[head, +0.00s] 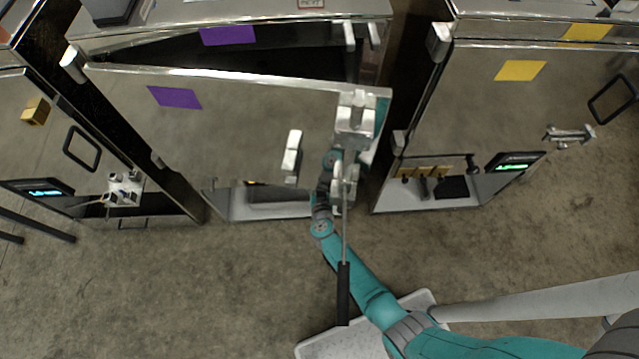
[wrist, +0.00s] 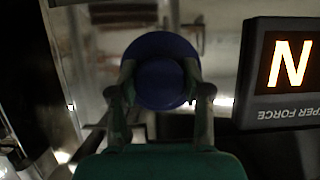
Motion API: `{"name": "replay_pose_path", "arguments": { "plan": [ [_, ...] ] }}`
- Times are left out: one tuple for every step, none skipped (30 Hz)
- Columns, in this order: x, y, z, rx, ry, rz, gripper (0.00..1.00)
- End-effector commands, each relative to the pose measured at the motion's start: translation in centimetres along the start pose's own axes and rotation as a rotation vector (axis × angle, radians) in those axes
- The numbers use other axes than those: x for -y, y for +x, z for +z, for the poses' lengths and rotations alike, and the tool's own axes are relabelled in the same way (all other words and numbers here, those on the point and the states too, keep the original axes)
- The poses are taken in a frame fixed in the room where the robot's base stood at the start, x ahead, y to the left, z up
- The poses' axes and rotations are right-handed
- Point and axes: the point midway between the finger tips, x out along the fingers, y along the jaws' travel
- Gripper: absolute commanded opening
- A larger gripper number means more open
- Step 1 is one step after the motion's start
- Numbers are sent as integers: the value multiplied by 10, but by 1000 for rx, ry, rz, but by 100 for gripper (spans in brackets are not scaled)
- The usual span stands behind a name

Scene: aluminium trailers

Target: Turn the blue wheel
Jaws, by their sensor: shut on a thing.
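The blue wheel (wrist: 160,45) shows in the wrist view as a round dark-blue disc with a raised round centre, facing the camera. My gripper (wrist: 160,80) has one finger at each side of the wheel and is shut on it. In the head view my teal arm reaches up to the right edge of the open metal door with a purple tag (head: 174,97). The wheel and the gripper's fingertips cannot be made out in the head view.
A trailer with yellow tags (head: 520,70) stands right of the open door, and another metal trailer (head: 60,120) stands left. Concrete floor (head: 150,290) in front is mostly clear.

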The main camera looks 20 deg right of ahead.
Motion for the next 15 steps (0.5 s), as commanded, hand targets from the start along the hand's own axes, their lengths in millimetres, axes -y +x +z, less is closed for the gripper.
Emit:
{"name": "replay_pose_path", "arguments": {
  "plan": [
    [0,0,0,0,10,-3,14],
    [-1,0,0,0,17,-6,14],
    [-1,0,0,0,30,-10,14],
    [-1,0,0,0,39,-15,14],
    [-1,0,0,0,50,-20,14],
    [-1,0,0,0,66,-27,14],
    [-1,0,0,0,80,-31,14],
    [-1,0,0,0,94,-37,14],
    [-1,0,0,0,112,-46,14],
    [-1,0,0,0,127,-52,14],
    [-1,0,0,0,141,-57,14],
    [-1,0,0,0,161,-66,14],
    [-1,0,0,0,176,-72,14],
    [-1,0,0,0,191,-78,14],
    [-1,0,0,-1,209,-86,14]
  ]
}}
